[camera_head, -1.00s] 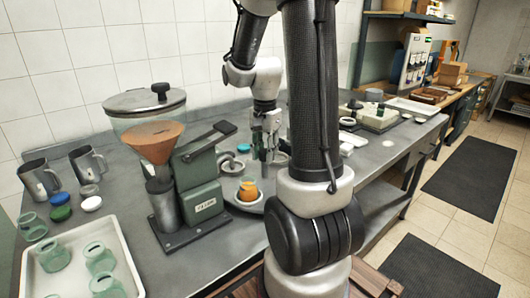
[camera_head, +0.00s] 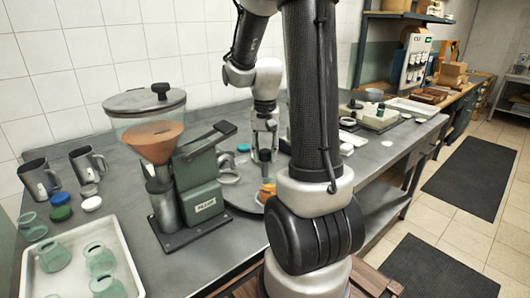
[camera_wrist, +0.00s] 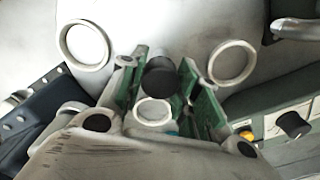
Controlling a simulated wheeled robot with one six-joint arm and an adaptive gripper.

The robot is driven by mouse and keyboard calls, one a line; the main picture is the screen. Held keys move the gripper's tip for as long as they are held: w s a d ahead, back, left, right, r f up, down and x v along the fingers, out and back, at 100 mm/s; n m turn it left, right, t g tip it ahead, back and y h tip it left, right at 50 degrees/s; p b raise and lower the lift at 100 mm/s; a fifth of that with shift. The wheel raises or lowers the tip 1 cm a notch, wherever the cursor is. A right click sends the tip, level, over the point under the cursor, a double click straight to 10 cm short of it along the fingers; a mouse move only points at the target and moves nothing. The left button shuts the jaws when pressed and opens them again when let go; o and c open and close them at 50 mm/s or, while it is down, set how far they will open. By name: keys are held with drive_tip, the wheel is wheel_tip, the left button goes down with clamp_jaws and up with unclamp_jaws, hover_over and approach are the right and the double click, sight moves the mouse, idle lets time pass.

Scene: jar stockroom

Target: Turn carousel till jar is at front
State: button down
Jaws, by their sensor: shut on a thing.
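The carousel (camera_head: 243,198) is a round grey turntable on the bench, partly hidden behind my arm. In the wrist view its pale disc (camera_wrist: 150,28) fills the upper middle. An orange-filled jar (camera_head: 267,187) stands near its front right, partly covered by my arm. A white ring-shaped jar top (camera_wrist: 83,45) and another ring-shaped top (camera_wrist: 231,62) show on the disc. My gripper (camera_head: 265,156) reaches down over the disc. In the wrist view its green-padded fingers (camera_wrist: 163,90) are shut around a dark round post (camera_wrist: 160,75). A white round top (camera_wrist: 153,111) shows just below the post.
A green grinder (camera_head: 200,190) with a glass hopper stands close left of the carousel. A white tray (camera_head: 127,262) of green jars lies at the front left. Two dark mugs (camera_head: 40,180) stand behind it. Bench to the right holds small dishes.

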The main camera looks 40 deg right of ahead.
drive_tip(key=shift+n, duration=2.5)
drive_tip(key=shift+w+n, duration=0.1)
drive_tip(key=shift+n, duration=0.6)
drive_tip(key=c, duration=1)
unclamp_jaws()
wheel_tip(320, 180, up, 12)
